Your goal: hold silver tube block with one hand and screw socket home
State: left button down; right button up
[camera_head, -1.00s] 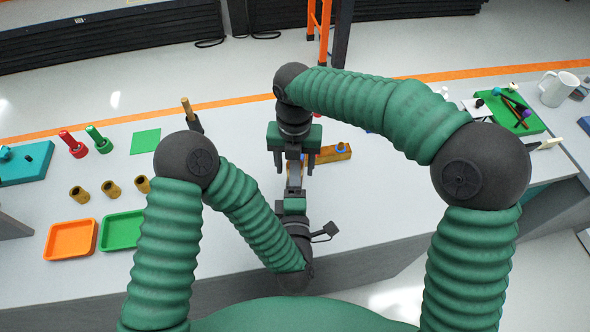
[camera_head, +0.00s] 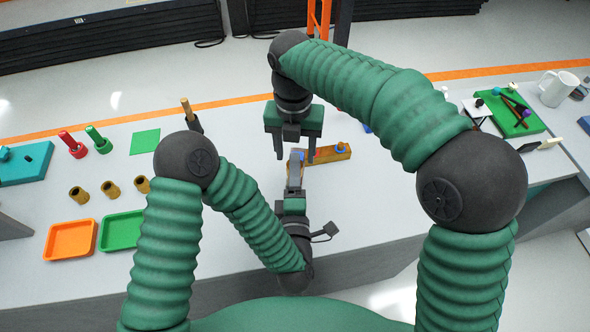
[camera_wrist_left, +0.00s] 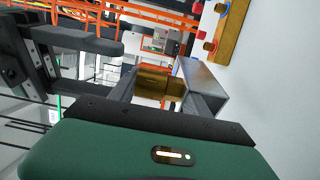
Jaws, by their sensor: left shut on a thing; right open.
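My left gripper (camera_wrist_left: 160,92) is shut on a block with a silver-grey face, the silver tube block (camera_wrist_left: 205,78). In the head view the block (camera_head: 295,170) stands up from the left gripper above the bench. A brass-coloured piece, apparently the socket (camera_wrist_left: 155,82), shows between the left fingers beside the silver face; how deep it sits cannot be told. My right gripper (camera_head: 295,156) is open and empty, pointing down, its fingers apart above the block's far end. Its dark fingers (camera_wrist_left: 100,48) also show at the left of the left wrist view, clear of the brass piece.
A wooden rack (camera_head: 330,155) with blue and red pieces lies just behind and right of the grippers. Brass cups (camera_head: 110,189), an orange tray (camera_head: 71,240) and a green tray (camera_head: 122,230) are at left.

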jog(key=shift+a+r+m, duration=0.15)
jog(key=shift+r, duration=0.5)
jog(key=shift+a+r+m, duration=0.1)
jog(key=shift+r+m, duration=0.05)
jog(key=shift+r, duration=0.45)
jog(key=shift+d+f, duration=0.1)
jog(key=shift+f, duration=0.05)
notch_tip(320, 180, down, 8)
jog(key=shift+r, duration=0.1)
grip_shut()
jog(key=shift+o, duration=0.5)
grip_release()
